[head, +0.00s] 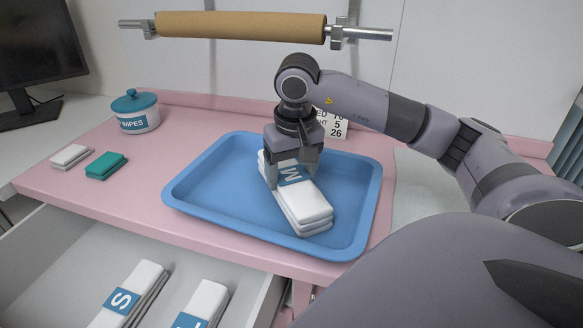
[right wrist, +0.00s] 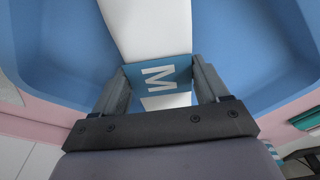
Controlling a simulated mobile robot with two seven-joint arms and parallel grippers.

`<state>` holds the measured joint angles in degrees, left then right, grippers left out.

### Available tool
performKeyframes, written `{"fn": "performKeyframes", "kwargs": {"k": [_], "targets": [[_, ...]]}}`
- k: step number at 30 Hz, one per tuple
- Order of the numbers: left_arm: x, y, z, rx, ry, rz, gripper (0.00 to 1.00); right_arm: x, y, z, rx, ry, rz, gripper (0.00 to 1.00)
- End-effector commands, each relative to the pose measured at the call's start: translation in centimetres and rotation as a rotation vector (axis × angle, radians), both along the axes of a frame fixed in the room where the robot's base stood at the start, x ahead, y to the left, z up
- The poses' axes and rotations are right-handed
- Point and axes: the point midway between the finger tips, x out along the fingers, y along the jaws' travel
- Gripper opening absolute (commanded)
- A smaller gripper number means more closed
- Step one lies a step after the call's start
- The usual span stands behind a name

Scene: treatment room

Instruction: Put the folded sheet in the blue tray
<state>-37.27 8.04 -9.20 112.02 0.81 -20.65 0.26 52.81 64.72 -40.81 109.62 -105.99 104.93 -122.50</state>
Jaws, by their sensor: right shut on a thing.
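The folded sheet (head: 305,206) is white with a blue band marked M. It is inside the blue tray (head: 205,205) on the pink counter, at the tray's middle right. My right gripper (head: 292,184) points down over the tray with its fingers on either side of the sheet, shut on it at the band. In the right wrist view the sheet (right wrist: 150,30) runs between the two fingers (right wrist: 160,85), above the blue tray floor (right wrist: 230,50). I cannot tell whether the sheet rests fully on the tray floor. My left gripper is not in view.
An open drawer (head: 60,262) in front holds white folded sheets, one marked S (head: 125,298). A wipes tub (head: 137,112), a white pad (head: 70,156) and a teal pad (head: 107,165) are left of the tray. A date sign (head: 336,124) stands behind. A brown paper roll (head: 240,26) hangs above.

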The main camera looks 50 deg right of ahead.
Motion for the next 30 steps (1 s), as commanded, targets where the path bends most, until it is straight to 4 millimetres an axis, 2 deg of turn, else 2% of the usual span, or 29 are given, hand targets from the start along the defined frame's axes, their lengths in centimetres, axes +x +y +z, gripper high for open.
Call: {"fn": "performKeyframes", "kwargs": {"k": [1,3,14,17,23,30], "targets": [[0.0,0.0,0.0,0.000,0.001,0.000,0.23,0.0,0.0,-0.1,0.000,0.000,0.000,0.84],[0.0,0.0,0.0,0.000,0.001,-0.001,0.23,0.0,0.0,0.0,0.000,0.000,0.000,0.99],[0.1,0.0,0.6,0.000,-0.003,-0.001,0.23,0.0,0.0,0.5,0.001,0.000,0.000,0.99],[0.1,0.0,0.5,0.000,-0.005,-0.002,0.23,0.0,0.1,1.9,0.002,-0.005,-0.001,0.99],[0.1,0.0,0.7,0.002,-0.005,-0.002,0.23,-0.5,0.4,6.4,0.003,-0.006,0.002,0.99],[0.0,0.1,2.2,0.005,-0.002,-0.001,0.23,-1.1,0.4,10.6,-0.001,-0.003,0.000,0.99]]}}
